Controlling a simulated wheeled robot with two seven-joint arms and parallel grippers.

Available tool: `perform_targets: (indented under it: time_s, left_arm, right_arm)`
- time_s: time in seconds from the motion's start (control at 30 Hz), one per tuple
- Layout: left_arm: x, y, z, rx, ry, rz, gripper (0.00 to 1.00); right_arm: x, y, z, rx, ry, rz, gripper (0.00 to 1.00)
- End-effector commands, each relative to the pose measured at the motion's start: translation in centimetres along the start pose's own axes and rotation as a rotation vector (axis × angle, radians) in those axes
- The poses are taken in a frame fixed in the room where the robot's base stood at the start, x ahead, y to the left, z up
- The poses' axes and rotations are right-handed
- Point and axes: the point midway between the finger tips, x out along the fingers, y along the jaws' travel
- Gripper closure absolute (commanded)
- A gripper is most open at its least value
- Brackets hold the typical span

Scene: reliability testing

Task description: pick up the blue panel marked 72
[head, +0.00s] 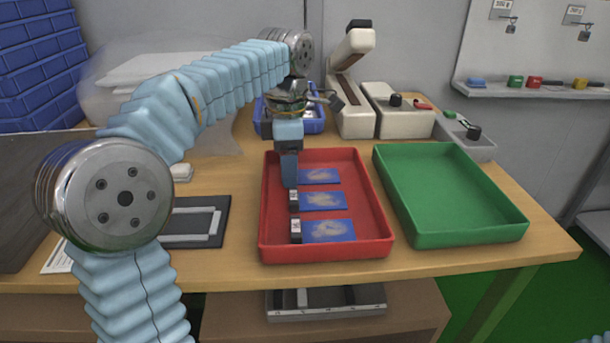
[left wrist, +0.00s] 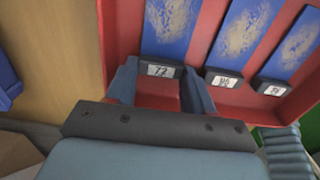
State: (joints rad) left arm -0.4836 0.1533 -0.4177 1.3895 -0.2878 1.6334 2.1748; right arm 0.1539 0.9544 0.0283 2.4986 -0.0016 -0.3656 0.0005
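Three blue panels with worn pale patches lie in a row in the red tray. Each has a dark end block with a white label. In the left wrist view the leftmost panel (left wrist: 167,30) has a label (left wrist: 160,70) reading 72. It matches the far panel (head: 320,176) in the head view, whose end block is hidden behind my gripper. My left gripper (head: 289,178) points down at that end. In the left wrist view its fingers (left wrist: 160,88) are apart, one on each side of the 72 block, with no clear grip. My right gripper is out of view.
The red tray (head: 380,248) also holds the middle panel (head: 325,200) and near panel (head: 330,231), close beside the 72 panel. An empty green tray (head: 450,195) stands to the right. A blue bin (head: 312,127) and a beige device (head: 352,105) stand behind.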

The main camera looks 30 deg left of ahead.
Motion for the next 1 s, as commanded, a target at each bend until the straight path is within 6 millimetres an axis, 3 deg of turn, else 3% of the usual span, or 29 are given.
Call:
perform_targets:
  time_s: [0.37, 0.57, 0.83, 1.0]
  left_arm:
    - [-0.4, 0.0, 0.0, 0.000, 0.000, 0.000, 0.77]
    - [-3.2, 0.1, 0.1, 0.000, -0.001, 0.002, 0.77]
    - [-9.1, -4.9, 0.0, 0.003, -0.004, 0.002, 0.77]
    - [-10.9, -9.3, -0.1, 0.005, -0.003, 0.002, 0.77]
  right_arm:
    - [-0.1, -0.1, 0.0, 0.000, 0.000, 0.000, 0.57]
    - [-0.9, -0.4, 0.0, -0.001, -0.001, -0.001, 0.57]
    - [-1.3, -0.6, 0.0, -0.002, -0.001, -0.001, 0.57]
    - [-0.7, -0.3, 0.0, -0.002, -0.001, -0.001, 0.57]
